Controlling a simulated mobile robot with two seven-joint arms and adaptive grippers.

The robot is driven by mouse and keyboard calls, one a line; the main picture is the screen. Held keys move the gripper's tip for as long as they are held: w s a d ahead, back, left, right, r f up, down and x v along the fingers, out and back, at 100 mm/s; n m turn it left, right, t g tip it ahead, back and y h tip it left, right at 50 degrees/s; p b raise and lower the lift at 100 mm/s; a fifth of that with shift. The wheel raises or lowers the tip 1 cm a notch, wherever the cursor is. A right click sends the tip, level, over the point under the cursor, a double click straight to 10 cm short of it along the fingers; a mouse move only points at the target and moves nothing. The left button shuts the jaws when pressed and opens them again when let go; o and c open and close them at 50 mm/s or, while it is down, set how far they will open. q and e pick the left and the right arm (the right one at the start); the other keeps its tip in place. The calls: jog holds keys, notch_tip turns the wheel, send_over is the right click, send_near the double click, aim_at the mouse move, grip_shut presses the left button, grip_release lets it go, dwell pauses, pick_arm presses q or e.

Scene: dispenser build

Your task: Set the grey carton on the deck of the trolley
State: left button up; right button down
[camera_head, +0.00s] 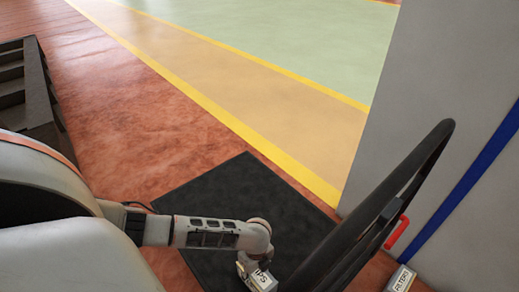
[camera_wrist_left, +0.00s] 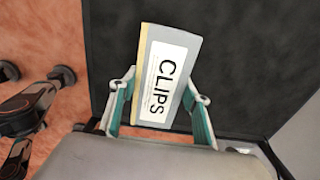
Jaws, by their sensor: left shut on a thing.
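The grey carton (camera_wrist_left: 165,75) has a white label reading CLIPS and a tan edge. It sits between the teal finger pads of my left gripper (camera_wrist_left: 160,105), which is shut on it. In the head view the carton (camera_head: 264,281) shows at the bottom, partly hidden by my left gripper (camera_head: 250,264). The dark flat deck of the trolley (camera_head: 215,190) lies below and behind it, and the deck (camera_wrist_left: 255,60) fills much of the wrist view. I cannot tell whether the carton touches the deck. My right gripper is not in view.
A black curved bar (camera_head: 405,180) rises at the right, with a red handle (camera_head: 397,232) by it. A small box marked FILTER (camera_head: 401,279) lies at the lower right. A grey wall (camera_head: 440,110) stands right. A dark stepped object (camera_head: 30,90) is at left. The deck's far part looks clear.

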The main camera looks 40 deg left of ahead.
pick_arm(q)
jog(key=shift+w+r, duration=0.2)
jog(key=shift+r, duration=0.05)
jog(key=shift+f, duration=0.25)
jog(key=o, duration=1.6)
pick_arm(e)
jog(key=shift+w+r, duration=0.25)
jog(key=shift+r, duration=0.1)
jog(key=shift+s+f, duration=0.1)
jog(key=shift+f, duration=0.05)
